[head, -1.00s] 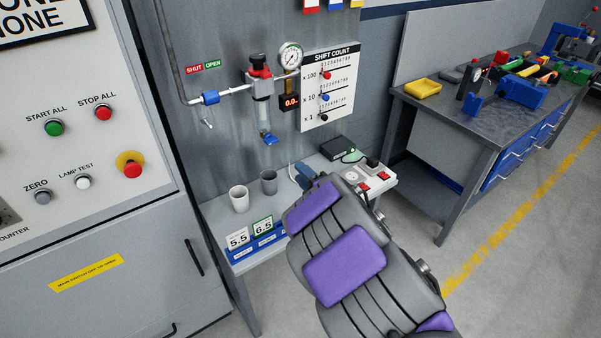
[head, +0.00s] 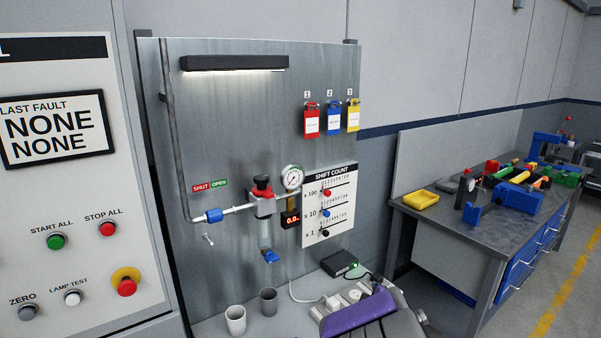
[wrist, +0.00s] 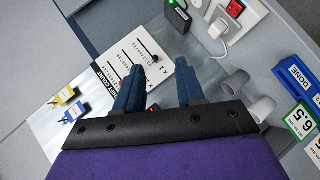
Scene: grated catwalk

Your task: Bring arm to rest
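My arm (head: 362,313), grey with purple pads, shows at the bottom edge of the head view, in front of the small bench below the grey panel. My gripper (wrist: 161,70) shows in the wrist view with its two blue fingers apart and nothing between them. The shift count board shows behind the fingers there. The fingers cannot be made out in the head view.
Two cups (head: 252,311), a black box (head: 339,264) and a socket strip (wrist: 235,20) are on the small bench. The panel carries a valve and gauge (head: 291,178). A control cabinet (head: 70,220) stands left, a workbench (head: 465,240) right. Floor shows at lower right.

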